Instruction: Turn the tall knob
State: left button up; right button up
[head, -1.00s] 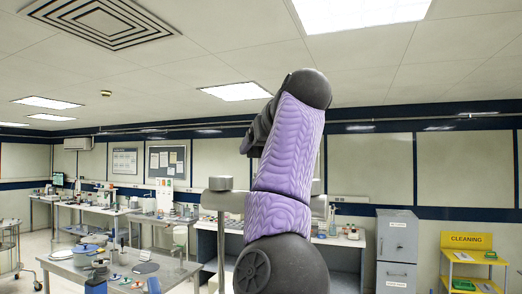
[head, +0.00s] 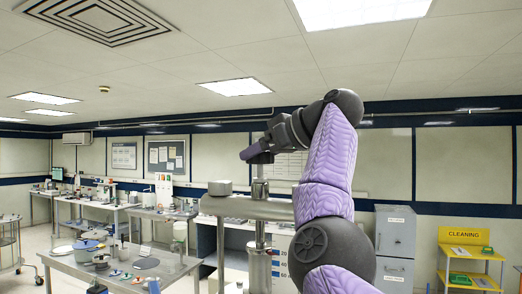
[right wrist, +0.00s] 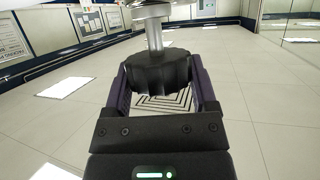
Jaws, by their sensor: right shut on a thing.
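The tall knob (right wrist: 158,75) is a black lobed grip on a bright metal stem (right wrist: 154,35), in the right wrist view. The stem runs to a pale round plate at the top of that picture, which looks upside down. My right gripper (head: 257,153) is shut on the knob, one purple finger on each side. In the head view the gripper is at the end of my purple arm, right above a metal cylinder (head: 260,189) on a grey platform. The knob's black grip cannot be made out there. My left gripper is not in view.
The grey platform (head: 236,209) stands on posts and carries a grey block (head: 219,187) left of the gripper. A low table (head: 70,268) with pans and small items is at lower left. A grey cabinet (head: 396,240) and a yellow cleaning stand (head: 466,237) are at right.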

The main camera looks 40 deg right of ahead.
dwell(0.3)
jog(key=o, duration=1.2)
jog(key=shift+c, duration=0.2)
jog(key=shift+s, duration=0.1)
jog(key=shift+s+d+r, duration=0.1)
jog(key=shift+s+r, duration=0.05)
jog(key=shift+s, duration=0.15)
jog(key=b+v, duration=0.1)
jog(key=v, duration=0.8)
jog(key=shift+b, duration=0.4)
jog(key=shift+r, duration=0.1)
